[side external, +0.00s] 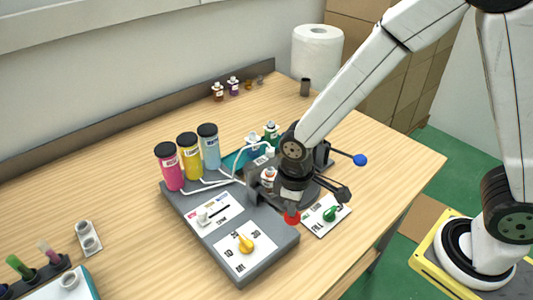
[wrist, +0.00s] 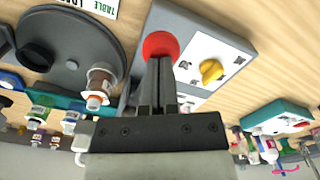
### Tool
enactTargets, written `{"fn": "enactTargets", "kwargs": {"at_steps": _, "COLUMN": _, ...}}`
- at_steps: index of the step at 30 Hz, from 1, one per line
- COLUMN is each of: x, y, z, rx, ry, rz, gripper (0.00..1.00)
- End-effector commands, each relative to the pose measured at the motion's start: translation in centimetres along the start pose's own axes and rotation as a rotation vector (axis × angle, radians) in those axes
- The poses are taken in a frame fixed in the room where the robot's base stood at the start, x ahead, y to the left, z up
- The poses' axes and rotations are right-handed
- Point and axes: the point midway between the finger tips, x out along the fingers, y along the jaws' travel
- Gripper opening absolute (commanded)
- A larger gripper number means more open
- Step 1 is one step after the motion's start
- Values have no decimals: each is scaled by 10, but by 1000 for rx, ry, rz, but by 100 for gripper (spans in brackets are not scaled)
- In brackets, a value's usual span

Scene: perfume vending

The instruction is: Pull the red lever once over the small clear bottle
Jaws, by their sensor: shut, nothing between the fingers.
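The red lever knob (side external: 291,218) shows just below my gripper (side external: 291,205) in the side view, at the right edge of the grey machine (side external: 256,263). In the wrist view the red knob (wrist: 160,44) lies right at the tips of my shut, empty fingers (wrist: 160,62). I cannot tell whether they touch it. A small clear bottle (wrist: 101,80) with orange-brown showing stands on the dark round turntable (wrist: 62,50), left of my fingers. A small bottle (side external: 268,176) also shows beside my wrist in the side view, partly hidden by it.
Pink (side external: 169,168), yellow (side external: 190,157) and blue (side external: 208,147) canisters stand behind the machine, with pale tubes. A yellow dial (side external: 246,243), a green knob (side external: 331,214) and a blue-ended lever (side external: 360,160) are nearby. The table's left middle is largely clear.

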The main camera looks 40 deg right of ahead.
Motion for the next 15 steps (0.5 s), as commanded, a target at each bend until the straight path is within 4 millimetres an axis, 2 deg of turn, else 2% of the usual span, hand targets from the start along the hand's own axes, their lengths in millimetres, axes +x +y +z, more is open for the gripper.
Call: {"fn": "enactTargets", "kwargs": {"at_steps": 15, "x": -30, "y": 0, "z": 0, "rx": 0, "ry": 2, "rz": 0, "gripper": 0}}
